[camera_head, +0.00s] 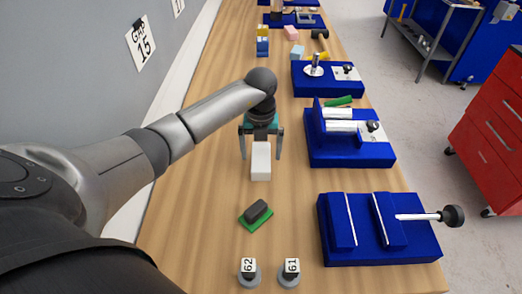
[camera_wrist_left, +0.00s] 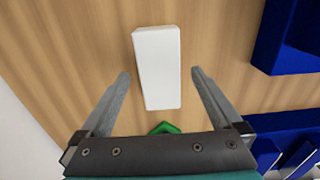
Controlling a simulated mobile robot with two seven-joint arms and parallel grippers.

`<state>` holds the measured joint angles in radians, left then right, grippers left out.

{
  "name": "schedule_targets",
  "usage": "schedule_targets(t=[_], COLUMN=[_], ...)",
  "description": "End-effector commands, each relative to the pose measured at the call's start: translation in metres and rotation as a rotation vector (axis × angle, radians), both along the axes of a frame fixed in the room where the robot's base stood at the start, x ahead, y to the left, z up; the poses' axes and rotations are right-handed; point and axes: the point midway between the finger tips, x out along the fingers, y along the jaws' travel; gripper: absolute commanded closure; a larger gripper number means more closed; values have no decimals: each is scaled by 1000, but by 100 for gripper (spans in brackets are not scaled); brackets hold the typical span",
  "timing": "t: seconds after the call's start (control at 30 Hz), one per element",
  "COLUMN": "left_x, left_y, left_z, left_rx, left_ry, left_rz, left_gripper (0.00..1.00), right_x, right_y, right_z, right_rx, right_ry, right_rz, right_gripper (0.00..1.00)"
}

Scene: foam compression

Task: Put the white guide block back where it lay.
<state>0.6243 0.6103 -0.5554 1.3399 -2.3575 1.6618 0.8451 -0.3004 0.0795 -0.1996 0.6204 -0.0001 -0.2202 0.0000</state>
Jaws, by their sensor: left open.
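The white guide block (camera_head: 261,161) lies on the wooden bench. It also shows in the left wrist view (camera_wrist_left: 157,66) as a plain white oblong, lying lengthwise between and beyond the fingertips. My left gripper (camera_head: 261,156) is open, with one finger on each side of the block. In the left wrist view, my left gripper (camera_wrist_left: 160,74) has a gap between each finger and the block. I cannot tell how far the fingertips are above the bench. My right gripper is in neither view.
A dark block on a green pad (camera_head: 256,216) lies nearer, with two numbered pegs, 62 (camera_head: 248,273) and 61 (camera_head: 290,272). Blue fixtures (camera_head: 348,155) line the right side, the nearest (camera_head: 335,250) with a black-knobbed screw. Bare bench (camera_head: 193,210) lies left of the pad.

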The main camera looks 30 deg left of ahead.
Motion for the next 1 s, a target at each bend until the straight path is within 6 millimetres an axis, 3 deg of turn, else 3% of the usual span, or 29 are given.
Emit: schedule_targets(t=[0.23,0.37,0.8,1.0], left_x=[0,0,1,0], left_y=[0,0,1,0], left_z=[0,11,109,141], left_rx=[0,1,3,1], left_ry=[1,-1,-4,-2], left_rz=[0,1,0,0], left_gripper=[1,1,1,1], right_x=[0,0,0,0], right_y=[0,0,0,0], right_z=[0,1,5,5], right_rx=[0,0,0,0], right_ry=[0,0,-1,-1], right_rz=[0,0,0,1], right_gripper=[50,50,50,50])
